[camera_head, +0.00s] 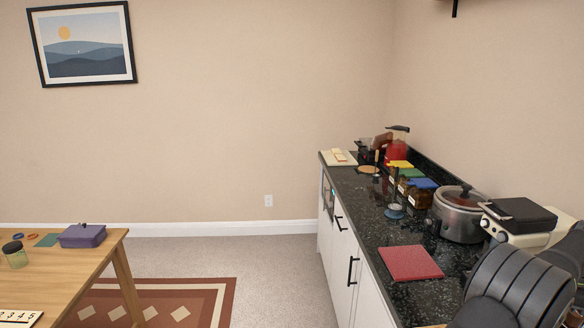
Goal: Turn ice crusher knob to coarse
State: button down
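No ice crusher can be made out for certain. A red appliance with a black handle or lever on top (396,152) stands at the far end of the dark counter (373,212); it is small, and I cannot tell whether it is the ice crusher. A cream appliance with a black lid (517,222) and round knobs on its front stands at the right of the counter. No knob setting is readable. My gripper is not in view. Large dark ribbed shapes fill the bottom right corner and hide part of the counter there.
A red board (410,263) lies on the counter near its front edge. A metal slow cooker (461,214), several jars and coloured flat pieces stand behind it. White cabinets (342,245) are below. A wooden table (75,275) with a purple box (82,236) is at left, carpet between.

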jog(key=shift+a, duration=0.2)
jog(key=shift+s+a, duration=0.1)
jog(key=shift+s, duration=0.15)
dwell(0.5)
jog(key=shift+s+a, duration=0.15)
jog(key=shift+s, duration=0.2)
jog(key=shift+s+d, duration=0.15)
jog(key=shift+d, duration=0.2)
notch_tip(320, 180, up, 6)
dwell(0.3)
